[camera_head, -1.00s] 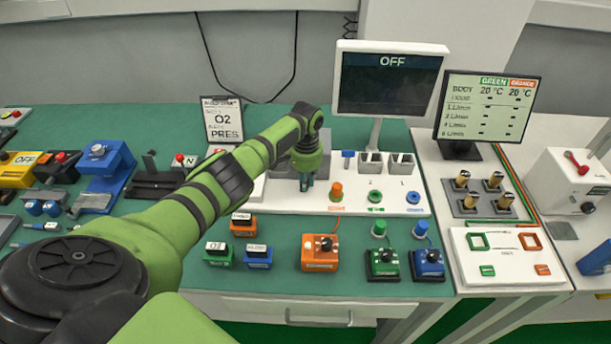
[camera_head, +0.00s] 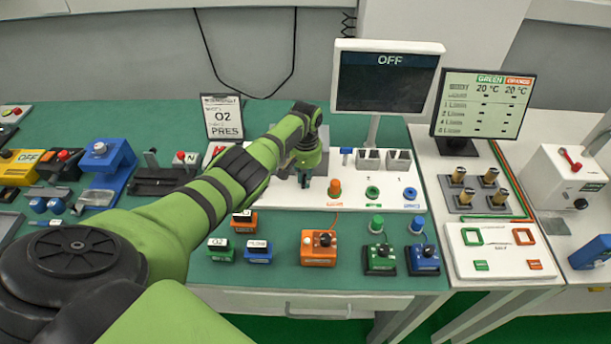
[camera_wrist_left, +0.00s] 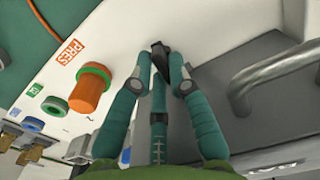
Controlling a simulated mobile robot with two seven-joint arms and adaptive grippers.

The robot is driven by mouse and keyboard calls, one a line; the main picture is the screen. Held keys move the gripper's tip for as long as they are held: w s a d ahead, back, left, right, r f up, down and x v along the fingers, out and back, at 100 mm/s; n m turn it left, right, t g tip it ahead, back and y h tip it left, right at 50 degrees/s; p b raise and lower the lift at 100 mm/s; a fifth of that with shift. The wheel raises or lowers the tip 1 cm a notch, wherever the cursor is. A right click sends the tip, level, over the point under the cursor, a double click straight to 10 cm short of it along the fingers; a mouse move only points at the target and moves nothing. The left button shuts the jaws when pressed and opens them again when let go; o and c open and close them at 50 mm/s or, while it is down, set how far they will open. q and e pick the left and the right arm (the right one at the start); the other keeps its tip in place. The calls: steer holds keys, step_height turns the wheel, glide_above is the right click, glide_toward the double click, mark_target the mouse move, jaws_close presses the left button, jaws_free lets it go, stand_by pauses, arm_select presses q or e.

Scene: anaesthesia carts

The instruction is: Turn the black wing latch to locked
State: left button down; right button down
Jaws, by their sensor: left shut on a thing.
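The black wing latch (camera_wrist_left: 158,47) shows as a small dark piece between the fingertips in the left wrist view, on the white panel beside a grey block. My left gripper (camera_wrist_left: 161,62) is shut on it, one finger on each side. In the head view the left gripper (camera_head: 304,180) points down at the white panel below the monitor, and the latch is hidden there by the hand and arm. How far the latch is turned cannot be told. My right gripper is not in view.
An orange knob (camera_wrist_left: 90,87) marked PRES stands close to the left gripper. A metal bar handle (camera_wrist_left: 275,68) is on the grey block at the other side. A monitor reading OFF (camera_head: 387,82) stands behind. Several small coloured boxes, including an orange one (camera_head: 319,248), sit in front.

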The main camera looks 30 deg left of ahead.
arm_select(q)
steer(key=shift+w+r, duration=0.15)
steer(key=c, duration=1.4)
jaws_free()
steer(key=shift+c, duration=0.2)
step_height(320, 180, up, 12)
